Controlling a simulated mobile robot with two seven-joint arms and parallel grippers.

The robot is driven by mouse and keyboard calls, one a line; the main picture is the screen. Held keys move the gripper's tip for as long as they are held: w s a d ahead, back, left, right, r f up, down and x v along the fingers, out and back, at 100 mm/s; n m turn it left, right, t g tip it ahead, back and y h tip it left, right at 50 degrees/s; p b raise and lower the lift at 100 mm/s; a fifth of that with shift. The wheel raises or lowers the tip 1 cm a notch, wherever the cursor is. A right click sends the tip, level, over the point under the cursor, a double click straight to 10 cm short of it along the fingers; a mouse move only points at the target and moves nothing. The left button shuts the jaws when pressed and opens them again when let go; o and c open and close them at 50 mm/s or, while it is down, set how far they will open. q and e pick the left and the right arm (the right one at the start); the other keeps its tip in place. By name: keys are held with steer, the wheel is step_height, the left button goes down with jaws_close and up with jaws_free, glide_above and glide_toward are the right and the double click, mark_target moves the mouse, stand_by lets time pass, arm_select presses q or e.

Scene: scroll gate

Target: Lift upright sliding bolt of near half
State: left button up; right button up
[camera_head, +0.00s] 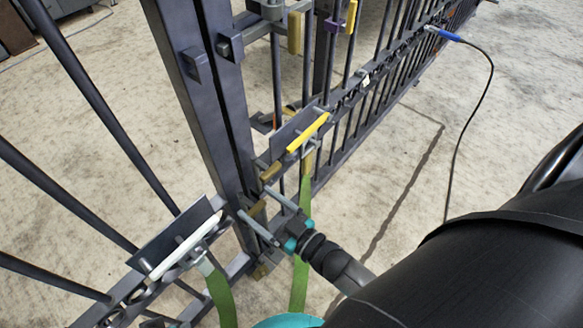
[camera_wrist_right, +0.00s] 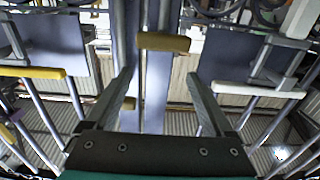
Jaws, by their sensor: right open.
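A dark metal gate stands in two halves that meet at thick posts (camera_head: 215,90). The near half carries a white bar handle (camera_head: 183,250); the other half carries a yellow bar handle (camera_head: 308,132). Two short brass-coloured grips sit by the posts: an upper one (camera_head: 270,172) and a lower one (camera_head: 257,210). My right gripper (camera_head: 254,201) is open, its fingers reaching towards the posts around the lower grip. In the right wrist view a brass grip (camera_wrist_right: 163,42) lies crosswise ahead of the open fingers (camera_wrist_right: 160,85). Contact cannot be told. My left gripper is not in view.
Green straps (camera_head: 302,245) hang below the handles. Several other fittings, including a purple one (camera_head: 333,23), sit on the far bars. A blue-handled tool with a black cable (camera_head: 450,36) reaches the gate at upper right. The pale floor (camera_head: 430,150) is otherwise open.

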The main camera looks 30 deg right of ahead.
arm_select(q)
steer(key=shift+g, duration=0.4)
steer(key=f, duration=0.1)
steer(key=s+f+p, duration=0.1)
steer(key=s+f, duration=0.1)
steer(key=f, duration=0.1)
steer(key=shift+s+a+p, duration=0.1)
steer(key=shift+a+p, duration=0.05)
steer(key=shift+p, duration=0.25)
arm_select(e)
steer(key=v, duration=1)
steer(key=shift+w, duration=0.1)
